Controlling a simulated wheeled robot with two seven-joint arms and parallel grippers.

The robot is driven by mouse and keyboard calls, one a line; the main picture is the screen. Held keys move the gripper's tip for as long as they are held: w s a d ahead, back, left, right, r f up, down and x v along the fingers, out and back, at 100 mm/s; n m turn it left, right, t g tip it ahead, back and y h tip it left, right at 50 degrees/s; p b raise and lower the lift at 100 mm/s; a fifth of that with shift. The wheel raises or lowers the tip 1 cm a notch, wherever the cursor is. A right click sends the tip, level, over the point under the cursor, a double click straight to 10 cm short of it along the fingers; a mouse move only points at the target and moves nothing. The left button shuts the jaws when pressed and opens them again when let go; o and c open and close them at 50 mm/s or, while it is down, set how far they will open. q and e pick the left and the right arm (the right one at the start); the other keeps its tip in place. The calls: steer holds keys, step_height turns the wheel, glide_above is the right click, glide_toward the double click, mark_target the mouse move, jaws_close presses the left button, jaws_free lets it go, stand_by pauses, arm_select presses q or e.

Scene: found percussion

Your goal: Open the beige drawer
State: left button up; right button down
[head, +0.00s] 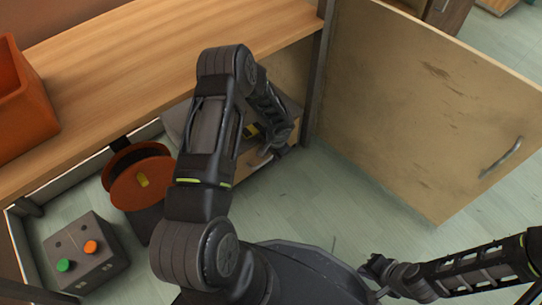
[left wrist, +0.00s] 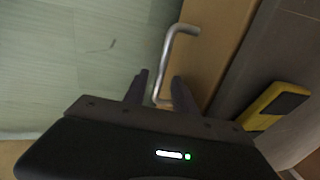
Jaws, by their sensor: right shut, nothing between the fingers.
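The beige drawer (head: 246,168) sits low inside the open cabinet, partly hidden behind my left arm in the head view. Its front (left wrist: 215,32) fills the upper middle of the left wrist view, with a bent silver bar handle (left wrist: 172,38) on it. My left gripper (head: 272,154) is at the drawer front. In the left wrist view its two fingers (left wrist: 160,88) are apart, one on each side of the handle's lower end, with gaps visible. My right gripper (head: 368,268) is shut and empty at the lower right, away from the drawer.
A beige cabinet door (head: 400,100) stands open to the right. A wooden top (head: 110,75) bears an orange bin (head: 22,105). A reddish-brown spool (head: 135,185) and a grey button box (head: 85,255) are at left. A yellow-and-black object (left wrist: 270,108) lies beside the drawer front.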

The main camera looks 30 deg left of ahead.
arm_select(q)
steer(key=shift+c, duration=0.4)
jaws_close()
stand_by(0.9)
